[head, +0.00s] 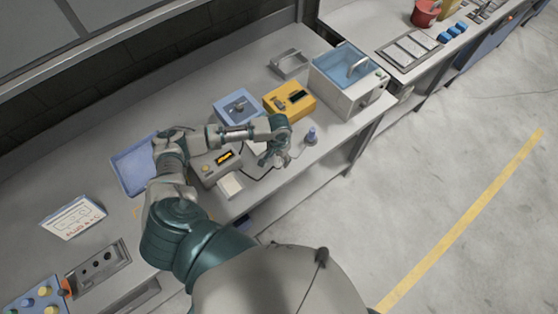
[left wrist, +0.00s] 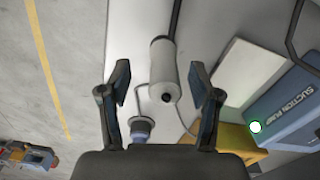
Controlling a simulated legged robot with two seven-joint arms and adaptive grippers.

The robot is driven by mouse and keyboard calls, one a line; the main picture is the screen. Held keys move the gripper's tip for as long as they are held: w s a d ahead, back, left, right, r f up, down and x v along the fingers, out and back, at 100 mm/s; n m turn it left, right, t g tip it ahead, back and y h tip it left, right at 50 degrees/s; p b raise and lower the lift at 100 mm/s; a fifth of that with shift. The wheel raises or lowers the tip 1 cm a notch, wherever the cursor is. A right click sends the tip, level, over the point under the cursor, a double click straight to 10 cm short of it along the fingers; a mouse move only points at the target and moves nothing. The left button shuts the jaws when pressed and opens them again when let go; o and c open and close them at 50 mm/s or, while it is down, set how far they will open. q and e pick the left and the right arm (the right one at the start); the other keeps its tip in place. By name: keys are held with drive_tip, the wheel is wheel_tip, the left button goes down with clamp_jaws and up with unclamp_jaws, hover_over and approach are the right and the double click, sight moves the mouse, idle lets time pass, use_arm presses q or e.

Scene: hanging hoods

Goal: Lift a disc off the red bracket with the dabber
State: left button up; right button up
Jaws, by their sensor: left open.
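My left gripper (head: 270,160) is open above the front of the bench, and its two spread fingers show in the left wrist view (left wrist: 160,72). A pale cylinder (left wrist: 163,72) with a dark hole in its end lies in the view between the fingers, apart from both. It may be the dabber; a dark line runs up from it. A blue-purple knob on a grey base (head: 311,135) stands right of the gripper; it also shows low in the left wrist view (left wrist: 141,128). I cannot make out a red bracket or any disc. The right gripper is not in view.
A blue suction pump (left wrist: 290,108) and a yellow box (head: 290,98) stand behind the gripper. A white tank with a blue top (head: 345,85) is at the back right. A grey meter box (head: 215,168) and blue tray (head: 135,165) are to the left. Thin cords cross the bench.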

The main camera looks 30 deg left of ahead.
sight(278, 162)
use_arm(q)
drive_tip(key=f, duration=0.4)
drive_tip(key=shift+a, duration=0.25)
drive_tip(key=shift+a+f, duration=0.1)
drive_tip(key=c, duration=0.4)
drive_tip(key=shift+d, duration=0.2)
drive_tip(key=c, duration=0.8)
drive_tip(key=shift+a+r, duration=0.15)
drive_tip(key=shift+r, duration=0.5)
wheel_tip(278, 162, up, 2)
drive_tip(key=shift+s+d+r, duration=0.15)
drive_tip(key=shift+s+d, duration=0.25)
drive_tip(key=shift+s, duration=0.1)
drive_tip(key=s+d+r+b, duration=0.1)
drive_tip(key=s+d, duration=0.8)
drive_tip(key=s, duration=0.2)
drive_tip(key=shift+s+r, duration=0.3)
drive_tip(key=shift+s, duration=0.05)
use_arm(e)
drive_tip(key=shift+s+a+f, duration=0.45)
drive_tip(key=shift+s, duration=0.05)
